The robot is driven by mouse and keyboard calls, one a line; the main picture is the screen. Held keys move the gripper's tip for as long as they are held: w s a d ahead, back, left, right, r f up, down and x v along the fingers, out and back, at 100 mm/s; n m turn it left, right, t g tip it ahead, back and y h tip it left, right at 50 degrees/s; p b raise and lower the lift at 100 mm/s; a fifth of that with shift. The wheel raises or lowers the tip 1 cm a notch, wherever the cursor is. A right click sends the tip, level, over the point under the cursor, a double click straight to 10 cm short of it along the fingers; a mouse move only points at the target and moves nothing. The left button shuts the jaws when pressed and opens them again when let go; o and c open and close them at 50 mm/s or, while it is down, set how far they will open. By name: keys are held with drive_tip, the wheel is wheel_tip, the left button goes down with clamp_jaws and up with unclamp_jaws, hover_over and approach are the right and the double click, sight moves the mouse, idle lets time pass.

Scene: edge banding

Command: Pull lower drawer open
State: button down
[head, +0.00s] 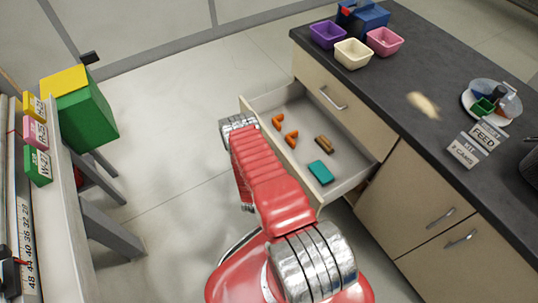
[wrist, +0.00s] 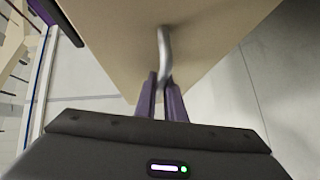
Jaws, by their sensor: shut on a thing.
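The lower drawer (head: 333,139) is pulled out from the cabinet, below a closed upper drawer (head: 345,103). Its front panel (wrist: 215,35) fills the top of the wrist view, with a curved metal handle (wrist: 164,45). My gripper (wrist: 161,88) has its two purple fingers shut on the lower end of that handle. In the head view my red arm covers part of the drawer front, and the fingers and the gripped handle are hidden.
The drawer holds orange pieces (head: 291,138), a brown piece (head: 324,144) and a teal block (head: 320,172). Purple, cream and pink bins stand on the dark counter (head: 400,90). A green box (head: 90,120) and shelf are at left. Floor (head: 165,130) between is clear.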

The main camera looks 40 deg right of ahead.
drive_tip(key=shift+s+a+f, duration=0.2)
drive_tip(key=shift+a+f, duration=0.05)
drive_tip(key=shift+f, duration=0.05)
drive_tip(key=c, duration=2.2)
unclamp_jaws()
drive_tip(key=shift+o, duration=0.4)
drive_tip(key=shift+r, duration=0.1)
drive_tip(key=shift+w, duration=0.1)
drive_tip(key=shift+r, duration=0.1)
drive_tip(key=v, duration=1.3)
drive_tip(key=shift+s+a, duration=0.25)
drive_tip(key=shift+s, duration=0.05)
